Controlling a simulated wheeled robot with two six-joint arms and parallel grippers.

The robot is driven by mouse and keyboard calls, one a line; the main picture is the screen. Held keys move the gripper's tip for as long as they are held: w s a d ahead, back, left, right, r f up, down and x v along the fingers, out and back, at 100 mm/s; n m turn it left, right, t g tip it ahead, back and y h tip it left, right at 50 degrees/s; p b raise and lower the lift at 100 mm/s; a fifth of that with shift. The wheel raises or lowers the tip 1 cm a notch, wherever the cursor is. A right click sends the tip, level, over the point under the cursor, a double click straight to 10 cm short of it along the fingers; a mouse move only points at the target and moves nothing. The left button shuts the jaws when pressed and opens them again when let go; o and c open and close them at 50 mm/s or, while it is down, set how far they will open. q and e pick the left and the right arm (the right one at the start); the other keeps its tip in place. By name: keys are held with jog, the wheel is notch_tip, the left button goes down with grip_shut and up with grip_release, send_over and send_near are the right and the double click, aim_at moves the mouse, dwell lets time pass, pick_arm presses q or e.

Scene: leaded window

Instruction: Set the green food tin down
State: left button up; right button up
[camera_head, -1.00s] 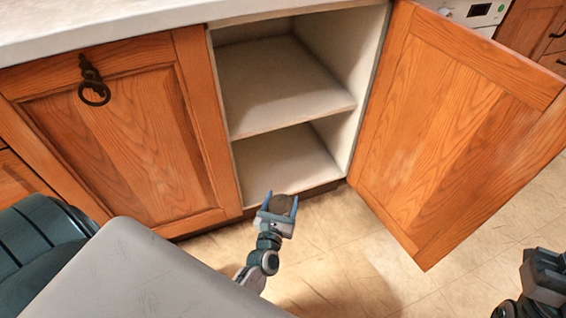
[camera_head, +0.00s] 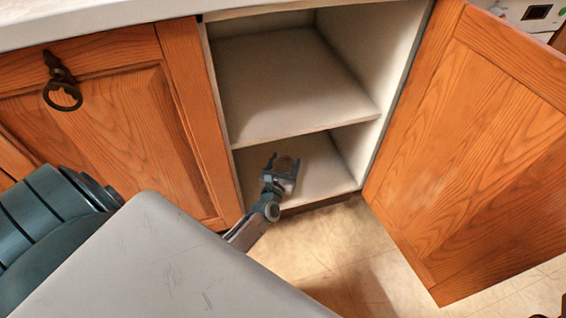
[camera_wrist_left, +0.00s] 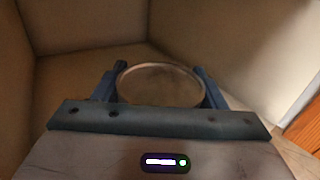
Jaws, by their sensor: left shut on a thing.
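The tin (camera_wrist_left: 160,85) shows in the left wrist view as a round, dull grey-brown lid with a raised rim. Its green side is hidden. My left gripper (camera_head: 284,164) is shut on it, with one blue finger on each side. In the head view the gripper reaches into the lower compartment of the open cabinet, over the lower shelf (camera_head: 318,178). I cannot tell whether the tin touches that shelf.
The upper shelf (camera_head: 290,90) is bare and lies above the gripper. The cabinet door (camera_head: 480,150) stands open on the right. A closed door (camera_head: 120,130) with a dark ring handle (camera_head: 62,88) is on the left. The lower compartment looks otherwise empty.

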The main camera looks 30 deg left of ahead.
pick_arm(q)
jog(key=w+a+f+b, duration=0.2)
jog(key=f, duration=0.1)
jog(key=shift+w+a, duration=0.3)
jog(key=shift+f+b, duration=0.35)
jog(key=shift+f, duration=0.1)
jog(key=o, duration=1.3)
jog(key=shift+f, duration=0.1)
